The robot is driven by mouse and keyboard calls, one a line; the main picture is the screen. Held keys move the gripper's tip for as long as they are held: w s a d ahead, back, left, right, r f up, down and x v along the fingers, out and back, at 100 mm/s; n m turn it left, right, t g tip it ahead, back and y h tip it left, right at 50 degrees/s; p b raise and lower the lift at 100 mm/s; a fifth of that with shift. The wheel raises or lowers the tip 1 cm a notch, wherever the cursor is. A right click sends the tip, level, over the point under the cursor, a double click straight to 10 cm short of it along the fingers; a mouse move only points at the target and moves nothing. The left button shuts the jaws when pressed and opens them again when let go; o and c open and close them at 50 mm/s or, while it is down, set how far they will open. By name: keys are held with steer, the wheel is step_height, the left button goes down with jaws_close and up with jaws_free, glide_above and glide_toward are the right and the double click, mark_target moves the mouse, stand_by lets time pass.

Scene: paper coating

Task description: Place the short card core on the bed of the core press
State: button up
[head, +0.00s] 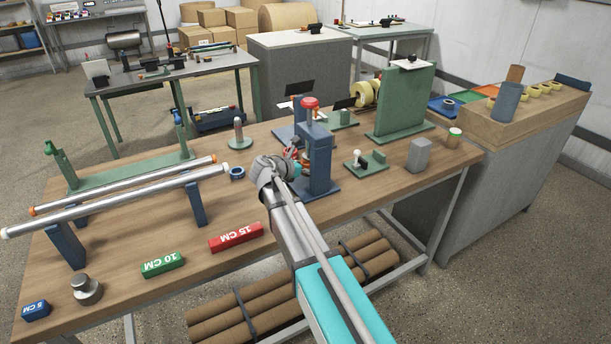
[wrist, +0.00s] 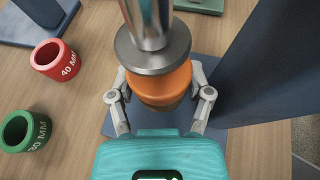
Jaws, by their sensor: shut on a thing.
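The core press (head: 321,158) is a blue frame with a red knob on top, standing on the wooden table. In the wrist view its metal ram with a round disc (wrist: 153,50) hangs over an orange-brown short card core (wrist: 160,90). My gripper (wrist: 160,98) is shut on the core, one finger on each side, and holds it under the ram, over the blue base plate (wrist: 215,137). The blue column (wrist: 275,65) stands to the right. The core's lower end is hidden, so I cannot tell whether it touches the bed. In the head view my gripper (head: 294,166) reaches into the press.
A red ring marked 40 MM (wrist: 54,60) and a green ring marked 30 MM (wrist: 25,131) lie left of the gripper. A blue ring (head: 237,173) and a rack with metal rods (head: 115,200) are left of the press. A grey block (head: 419,155) is to the right.

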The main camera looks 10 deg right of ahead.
steer(key=shift+w+d, duration=0.25)
steer(key=shift+d, duration=0.15)
steer(key=shift+f+b, duration=1.8)
steer(key=shift+f, duration=0.15)
steer(key=o, duration=0.9)
steer(key=shift+c, duration=0.2)
steer(key=shift+r, duration=0.25)
steer(key=p+v, duration=0.4)
steer(key=v, duration=0.6)
steer(key=shift+s+a+r, duration=0.1)
steer(key=shift+s+r, duration=0.05)
steer(key=shift+p+v, duration=0.35)
steer(key=shift+v, duration=0.5)
